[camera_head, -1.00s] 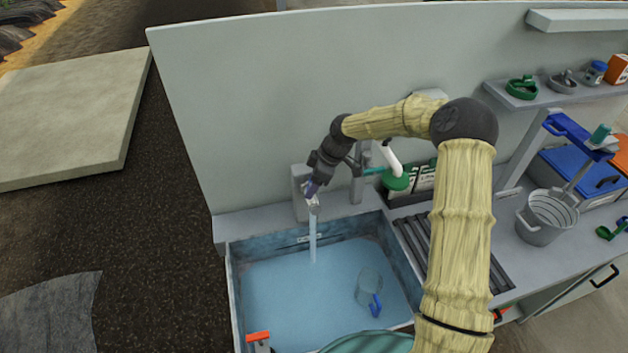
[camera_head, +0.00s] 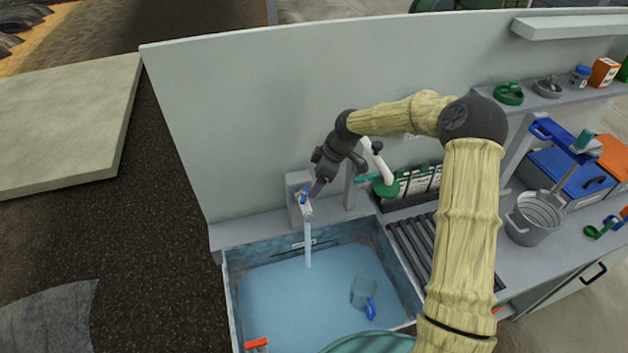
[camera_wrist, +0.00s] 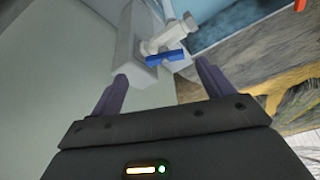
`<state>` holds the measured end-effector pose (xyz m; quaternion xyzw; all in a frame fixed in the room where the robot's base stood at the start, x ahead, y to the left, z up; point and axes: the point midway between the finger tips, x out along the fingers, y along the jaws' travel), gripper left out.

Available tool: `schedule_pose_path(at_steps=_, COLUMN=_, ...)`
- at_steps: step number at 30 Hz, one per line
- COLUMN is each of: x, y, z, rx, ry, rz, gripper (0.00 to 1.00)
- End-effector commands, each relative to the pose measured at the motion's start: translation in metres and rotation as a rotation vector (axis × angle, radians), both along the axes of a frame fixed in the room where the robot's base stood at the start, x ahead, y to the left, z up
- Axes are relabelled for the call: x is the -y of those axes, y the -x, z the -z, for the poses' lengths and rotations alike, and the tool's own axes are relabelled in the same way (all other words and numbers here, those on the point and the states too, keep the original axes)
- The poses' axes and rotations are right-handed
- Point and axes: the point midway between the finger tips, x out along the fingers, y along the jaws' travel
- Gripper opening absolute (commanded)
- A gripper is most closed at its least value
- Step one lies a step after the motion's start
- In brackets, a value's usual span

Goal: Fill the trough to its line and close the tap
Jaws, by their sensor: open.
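The trough (camera_head: 232,310) is a grey-walled basin with blue water in it. A small marked plate (camera_head: 304,243) sits on its back inner wall. The tap (camera_head: 306,207) stands at the back edge on a pale block, and a stream of water falls from its spout into the trough. The tap's blue lever (camera_wrist: 166,58) shows in the wrist view, ahead of my fingers. My gripper (camera_head: 315,189) is open and empty, just right of the tap. In the wrist view my gripper (camera_wrist: 160,88) has its fingers apart, with the lever beyond their tips.
A clear jug with a blue handle (camera_head: 364,292) is in the water. A slatted drain rack (camera_head: 415,245) lies right of the trough. A grey bucket (camera_head: 534,218) and a blue box (camera_head: 570,172) stand further right. An orange-topped item (camera_head: 256,343) is at the trough's front left.

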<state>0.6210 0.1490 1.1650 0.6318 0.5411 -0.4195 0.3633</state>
Motion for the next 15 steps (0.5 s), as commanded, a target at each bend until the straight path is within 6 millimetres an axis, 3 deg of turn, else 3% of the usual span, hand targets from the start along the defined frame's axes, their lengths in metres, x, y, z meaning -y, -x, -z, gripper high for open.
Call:
schedule_pose_path(at_steps=1, x=-0.003, y=0.002, z=-0.011, rx=-0.002, ry=0.000, rz=-0.009, gripper=0.80)
schedule_pose_path(at_steps=6, x=-0.004, y=0.006, z=-0.025, rx=-0.007, ry=0.000, rz=-0.025, gripper=0.80)
schedule_pose_path(at_steps=15, x=0.004, y=0.006, z=-0.027, rx=-0.009, ry=0.001, rz=-0.018, gripper=0.80)
